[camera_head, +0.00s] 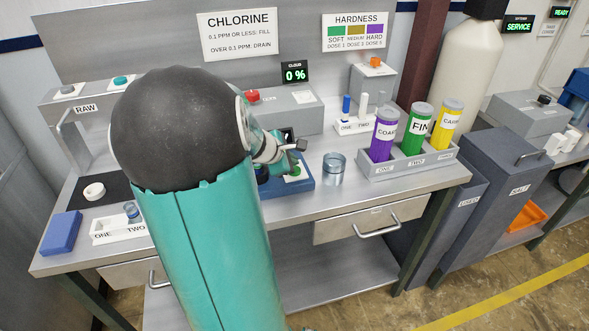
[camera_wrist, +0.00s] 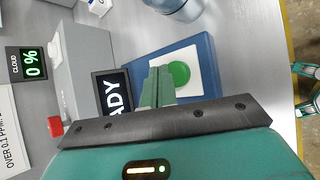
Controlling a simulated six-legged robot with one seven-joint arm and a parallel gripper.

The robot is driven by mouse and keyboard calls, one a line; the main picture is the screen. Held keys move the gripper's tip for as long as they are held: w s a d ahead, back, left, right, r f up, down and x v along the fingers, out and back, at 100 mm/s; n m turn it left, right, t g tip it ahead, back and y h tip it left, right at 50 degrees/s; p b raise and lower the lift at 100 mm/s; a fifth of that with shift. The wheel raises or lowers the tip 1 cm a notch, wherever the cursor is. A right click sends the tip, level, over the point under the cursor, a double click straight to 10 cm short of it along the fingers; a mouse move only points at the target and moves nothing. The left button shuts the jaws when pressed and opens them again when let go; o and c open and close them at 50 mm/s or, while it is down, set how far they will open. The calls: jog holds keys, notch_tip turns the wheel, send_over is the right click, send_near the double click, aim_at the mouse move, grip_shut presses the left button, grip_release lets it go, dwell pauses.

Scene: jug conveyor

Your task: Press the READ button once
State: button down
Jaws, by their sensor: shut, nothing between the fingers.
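A round green button (camera_wrist: 180,74) sits on a white plate on a blue base (camera_wrist: 203,52) in the wrist view. No READ lettering is legible on it. The blue base (camera_head: 305,187) also shows on the bench in the head view, partly hidden by my arm. My gripper (camera_wrist: 158,82) is shut and empty, with its green fingertips just beside the button in the wrist view. Whether they touch it cannot be told. A small dark display (camera_wrist: 112,95) beside the base shows "ADY", its first letters hidden by my gripper.
A clear glass beaker (camera_head: 335,169) stands right of the base. A rack (camera_head: 408,170) with purple, green and yellow containers is farther right. A grey box (camera_head: 290,112) with a red button stands behind, with a "0 %" display (camera_head: 294,73) above. A white tray (camera_head: 118,230) is at left.

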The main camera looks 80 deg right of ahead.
jog(key=shift+f, duration=0.45)
jog(key=shift+f, duration=0.4)
dwell(0.6)
jog(key=shift+r, duration=0.85)
jog(key=shift+r, duration=2.5)
